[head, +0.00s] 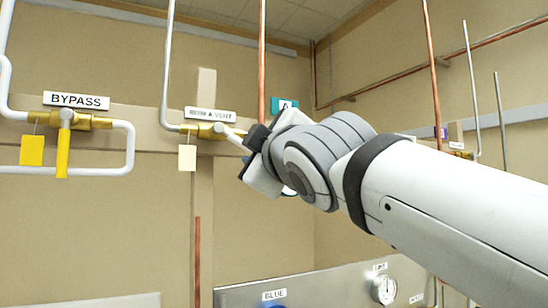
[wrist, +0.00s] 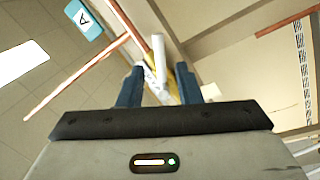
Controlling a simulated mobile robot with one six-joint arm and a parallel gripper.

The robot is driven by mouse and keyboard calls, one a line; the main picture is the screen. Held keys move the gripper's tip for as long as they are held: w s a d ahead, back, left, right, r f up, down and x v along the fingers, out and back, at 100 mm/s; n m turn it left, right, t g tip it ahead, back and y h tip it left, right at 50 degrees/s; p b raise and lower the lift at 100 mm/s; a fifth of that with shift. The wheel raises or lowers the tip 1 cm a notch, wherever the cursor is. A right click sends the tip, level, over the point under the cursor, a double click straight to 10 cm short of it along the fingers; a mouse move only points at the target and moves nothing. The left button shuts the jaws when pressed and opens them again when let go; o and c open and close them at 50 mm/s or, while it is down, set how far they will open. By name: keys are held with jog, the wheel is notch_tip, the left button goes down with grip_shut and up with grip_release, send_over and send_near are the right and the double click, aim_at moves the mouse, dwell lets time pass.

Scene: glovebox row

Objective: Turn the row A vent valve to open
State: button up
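The row A vent valve (head: 206,130) is a brass body on a white pipe on the back wall, under a label plate (head: 210,115) that seems to read "ROW A VENT". Its pale lever (head: 232,138) slopes down to the right towards my gripper (head: 250,145). In the wrist view, my gripper (wrist: 160,75) has its two dark blue fingers apart. A white bar, apparently the lever (wrist: 159,50), lies between them in the picture, with gaps on both sides. My gripper hides the lever's far end in the head view. A blank cream tag (head: 187,158) hangs from the valve.
The bypass valve (head: 85,121), with a yellow handle (head: 63,150) pointing down and a yellow tag (head: 32,150), is left of the vent valve. A copper pipe (head: 262,60) runs upright close to my gripper. A teal "A" sign (head: 284,104) is behind.

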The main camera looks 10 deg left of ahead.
jog(key=shift+s+d+f, duration=0.1)
jog(key=shift+s+d, duration=0.05)
jog(key=shift+s, duration=0.2)
